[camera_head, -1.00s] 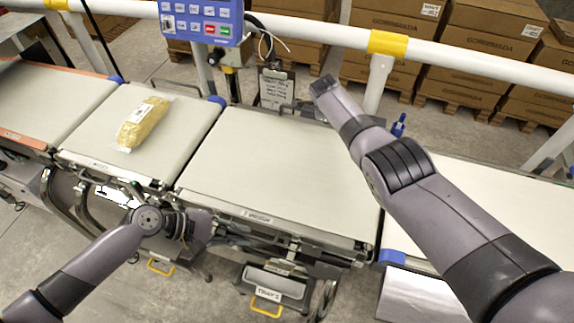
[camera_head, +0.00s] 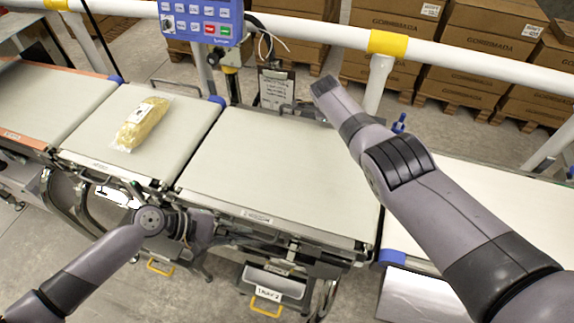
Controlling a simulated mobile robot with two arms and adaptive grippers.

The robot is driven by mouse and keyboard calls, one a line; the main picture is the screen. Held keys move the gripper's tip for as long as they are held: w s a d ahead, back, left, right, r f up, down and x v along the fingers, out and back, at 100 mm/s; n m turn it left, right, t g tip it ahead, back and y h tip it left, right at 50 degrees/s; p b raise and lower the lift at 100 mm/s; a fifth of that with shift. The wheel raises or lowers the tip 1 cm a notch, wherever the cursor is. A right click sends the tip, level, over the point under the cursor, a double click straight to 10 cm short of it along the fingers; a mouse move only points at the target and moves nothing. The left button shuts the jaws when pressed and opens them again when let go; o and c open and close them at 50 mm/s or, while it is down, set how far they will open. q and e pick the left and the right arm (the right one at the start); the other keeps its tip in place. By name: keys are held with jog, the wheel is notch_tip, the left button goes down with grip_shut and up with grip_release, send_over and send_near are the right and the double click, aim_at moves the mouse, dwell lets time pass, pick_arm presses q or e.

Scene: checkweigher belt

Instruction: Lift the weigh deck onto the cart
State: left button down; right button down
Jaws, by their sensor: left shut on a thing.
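The weigh deck (camera_head: 275,165) is the wide pale belt section in the middle, with a dark frame and a small label on its front edge. It lies level between the neighbouring belts. My left gripper (camera_head: 222,232) is at its front edge, shut on the deck's near side; its fingertips are hard to make out among the dark frame parts. My right arm reaches over the deck's right part to its far edge. Its gripper (camera_head: 303,110) is mostly hidden by my own wrist there, and its fingers cannot be made out. I cannot identify the cart.
A bag of yellow food (camera_head: 142,124) lies on the infeed belt (camera_head: 85,148) at the left. A blue control panel (camera_head: 203,20), a clipboard (camera_head: 274,88) and a white rail (camera_head: 310,32) stand behind. Boxes (camera_head: 400,55) are stacked beyond. A tray (camera_head: 277,284) hangs below the deck.

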dwell(0.7)
pick_arm(q)
jog(key=shift+w+r, duration=0.1)
jog(key=shift+r, duration=0.1)
pick_arm(e)
jog(key=shift+w+r, duration=0.15)
jog(key=shift+r, duration=0.05)
